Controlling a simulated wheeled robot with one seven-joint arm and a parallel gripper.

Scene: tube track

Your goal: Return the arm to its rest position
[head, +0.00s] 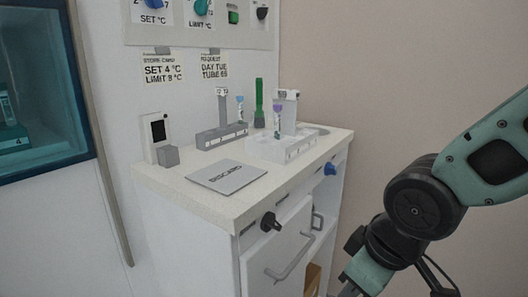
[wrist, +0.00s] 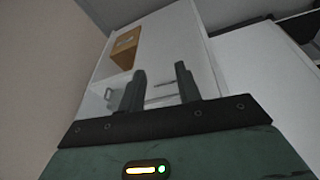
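My arm comes in from the right in the head view, bent downward in front of the cabinet's right side. My gripper is out of that view below the bottom edge. In the wrist view my gripper (wrist: 161,72) shows two dark fingers standing apart with nothing between them. It points toward the cabinet's white front and open shelf and touches nothing that I can see.
Knobs and a handle (head: 290,262) jut out.

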